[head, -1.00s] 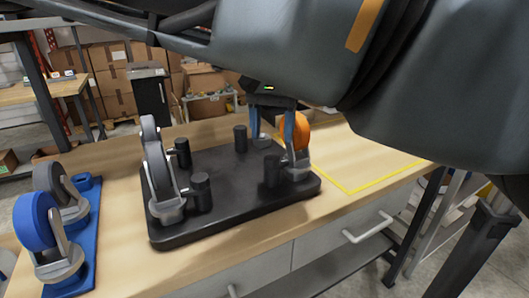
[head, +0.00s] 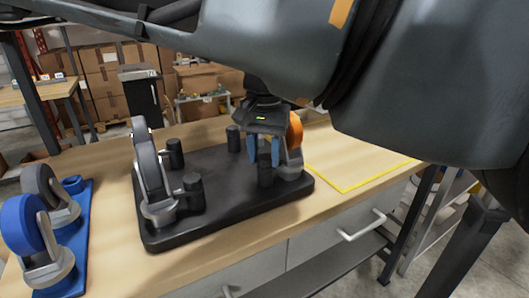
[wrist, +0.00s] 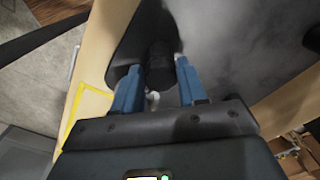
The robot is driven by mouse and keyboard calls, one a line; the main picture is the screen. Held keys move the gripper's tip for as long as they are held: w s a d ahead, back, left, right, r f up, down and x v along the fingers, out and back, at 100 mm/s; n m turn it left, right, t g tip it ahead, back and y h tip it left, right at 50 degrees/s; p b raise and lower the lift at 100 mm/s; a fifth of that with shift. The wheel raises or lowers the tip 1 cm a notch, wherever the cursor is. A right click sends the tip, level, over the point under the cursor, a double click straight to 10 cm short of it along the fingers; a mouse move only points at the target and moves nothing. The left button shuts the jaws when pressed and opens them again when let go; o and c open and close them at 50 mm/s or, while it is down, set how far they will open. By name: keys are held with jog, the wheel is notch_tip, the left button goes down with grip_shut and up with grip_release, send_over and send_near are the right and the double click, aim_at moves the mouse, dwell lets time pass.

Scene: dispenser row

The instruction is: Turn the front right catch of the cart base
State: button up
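The cart base (head: 225,205) is a black plate lying on the workbench, with several upright dark knobs, the catches. The front right catch (head: 265,174) stands beside the caster with the orange wheel (head: 295,132). My gripper (head: 264,161) points down over this catch, its two blue fingers apart. In the wrist view the dark catch (wrist: 158,62) lies between the fingertips of my gripper (wrist: 158,75). A gap shows on both sides, though contact is hard to tell. A grey-wheeled caster (head: 150,170) stands at the plate's left end.
A blue tray (head: 78,240) at the left bears a blue-wheeled caster (head: 28,228) and a grey-wheeled one (head: 50,190). A yellow outline (head: 342,190) marks clear bench top at the right. Shelves and boxes stand behind.

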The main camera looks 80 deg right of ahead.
jog(key=c, duration=0.6)
jog(key=shift+m+p, duration=0.3)
jog(key=m+p, duration=0.2)
jog(key=shift+r+m, duration=0.15)
jog(key=shift+m, duration=0.15)
jog(key=m+p, duration=0.2)
jog(key=m, duration=0.1)
jog(key=shift+w+m, duration=0.15)
jog(key=shift+m, duration=0.15)
jog(key=m, duration=0.2)
jog(key=m+p, duration=0.1)
jog(key=m, duration=0.2)
jog(key=shift+w+d+m+p, duration=0.1)
jog(key=shift+d+m+p, duration=0.1)
jog(key=shift+m+p, duration=0.1)
jog(key=m, duration=0.5)
jog(key=shift+d, duration=0.15)
jog(key=shift+m, duration=0.4)
jog(key=o, duration=1)
